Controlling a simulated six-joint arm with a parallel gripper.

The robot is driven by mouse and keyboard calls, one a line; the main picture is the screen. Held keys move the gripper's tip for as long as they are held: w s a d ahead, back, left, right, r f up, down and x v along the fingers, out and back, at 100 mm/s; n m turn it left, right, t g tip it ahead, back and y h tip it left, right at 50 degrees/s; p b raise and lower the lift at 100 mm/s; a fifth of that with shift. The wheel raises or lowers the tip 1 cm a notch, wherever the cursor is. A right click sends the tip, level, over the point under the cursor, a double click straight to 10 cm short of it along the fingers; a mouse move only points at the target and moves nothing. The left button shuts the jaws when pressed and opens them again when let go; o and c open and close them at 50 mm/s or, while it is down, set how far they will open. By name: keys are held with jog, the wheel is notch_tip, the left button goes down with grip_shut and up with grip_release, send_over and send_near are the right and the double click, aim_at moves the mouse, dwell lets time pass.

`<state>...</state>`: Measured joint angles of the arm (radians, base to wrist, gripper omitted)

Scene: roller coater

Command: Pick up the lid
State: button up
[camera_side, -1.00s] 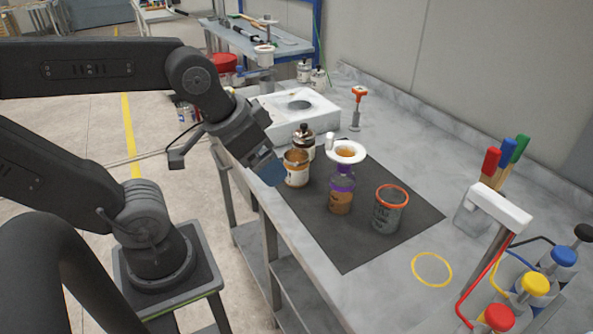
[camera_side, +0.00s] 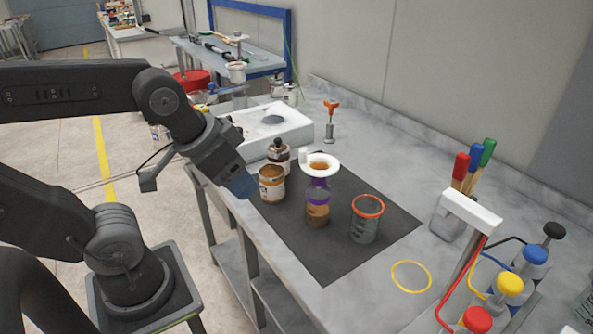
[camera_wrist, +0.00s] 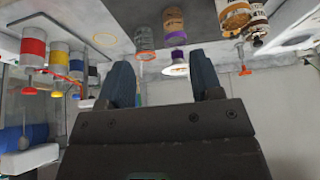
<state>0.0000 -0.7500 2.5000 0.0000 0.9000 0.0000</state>
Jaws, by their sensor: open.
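I cannot tell for certain which piece is the lid. A white disc (camera_side: 320,165) with an amber centre sits on top of a purple-banded jar (camera_side: 317,205) on the dark mat (camera_side: 335,265). It also shows upside down in the wrist view (camera_wrist: 181,73). My gripper (camera_side: 241,186) is at the mat's left side, just left of the open brown can (camera_side: 272,184), its blue fingers pointing down and right.
A dark-capped can (camera_side: 279,153) stands behind the brown can. An orange-rimmed grey container (camera_side: 366,222) stands right of the jar. A yellow ring (camera_side: 411,276) lies on the bare bench. Brushes (camera_side: 470,170) and coloured-topped bottles (camera_side: 508,284) stand at right; a white block (camera_side: 272,128) is behind.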

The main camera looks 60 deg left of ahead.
jog(key=shift+c, duration=0.7)
jog(key=w+a+r+n+g, duration=0.1)
jog(key=w+a+r+n, duration=0.15)
jog(key=w, duration=0.35)
jog(key=w+a+r+n+g+y, duration=0.1)
jog(key=w+a+n, duration=0.25)
jog(key=w, duration=0.25)
jog(key=w+a+r+n+g, duration=0.1)
jog(key=w+a+n, duration=0.15)
jog(key=w, duration=0.35)
jog(key=w+a+f+n+g, duration=0.1)
jog(key=w+a+f+n, duration=0.3)
jog(key=w, duration=0.5)
jog(key=w+a+f+n+g, duration=0.2)
jog(key=w+a+f+n, duration=0.4)
jog(key=a+f, duration=0.15)
jog(key=shift+m, duration=0.25)
jog(key=f, duration=0.4)
jog(key=a+f, duration=0.1)
jog(key=f, duration=0.3)
jog(key=a+f, duration=0.1)
jog(key=f, duration=0.3)
jog(key=shift+s, duration=0.2)
jog(key=shift+d+r, duration=0.1)
